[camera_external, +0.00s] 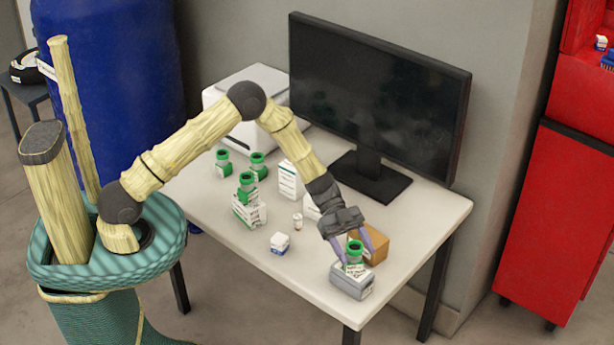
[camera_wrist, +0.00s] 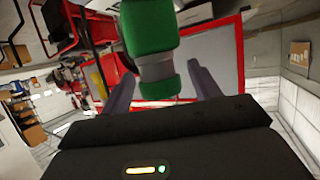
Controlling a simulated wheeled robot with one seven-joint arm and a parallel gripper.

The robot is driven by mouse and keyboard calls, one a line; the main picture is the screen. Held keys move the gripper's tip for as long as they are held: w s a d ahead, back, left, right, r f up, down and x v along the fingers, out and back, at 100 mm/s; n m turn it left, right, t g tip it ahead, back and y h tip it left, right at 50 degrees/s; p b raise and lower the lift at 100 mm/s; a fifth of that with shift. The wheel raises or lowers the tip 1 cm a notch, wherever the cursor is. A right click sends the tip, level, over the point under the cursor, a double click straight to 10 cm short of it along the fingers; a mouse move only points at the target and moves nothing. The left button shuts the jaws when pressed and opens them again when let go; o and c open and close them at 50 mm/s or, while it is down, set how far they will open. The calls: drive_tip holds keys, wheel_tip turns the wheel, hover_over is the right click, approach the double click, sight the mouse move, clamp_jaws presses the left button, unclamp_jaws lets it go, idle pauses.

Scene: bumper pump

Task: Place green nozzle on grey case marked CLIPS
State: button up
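A green nozzle (camera_external: 354,249) with a pale label stands upright on the grey case (camera_external: 349,284) near the front right corner of the table. The writing on the case is too small to read. My gripper (camera_external: 356,247) points down over the case with its fingers spread either side of the nozzle. In the wrist view, the nozzle (camera_wrist: 152,35) shows large, with a grey band between its green parts. Gaps show between it and both fingers (camera_wrist: 161,85), so my gripper is open around it. The nozzle's underside is hidden.
An orange-brown box (camera_external: 376,246) stands close behind the case. Several other green-topped items, including one on a white box (camera_external: 248,213), stand left. A small white box (camera_external: 280,243) and small bottle (camera_external: 297,221) lie between.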

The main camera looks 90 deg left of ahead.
drive_tip(key=shift+r, duration=0.15)
drive_tip(key=v, duration=1.2)
drive_tip(key=shift+b, duration=0.45)
drive_tip(key=shift+w+d+r, duration=0.1)
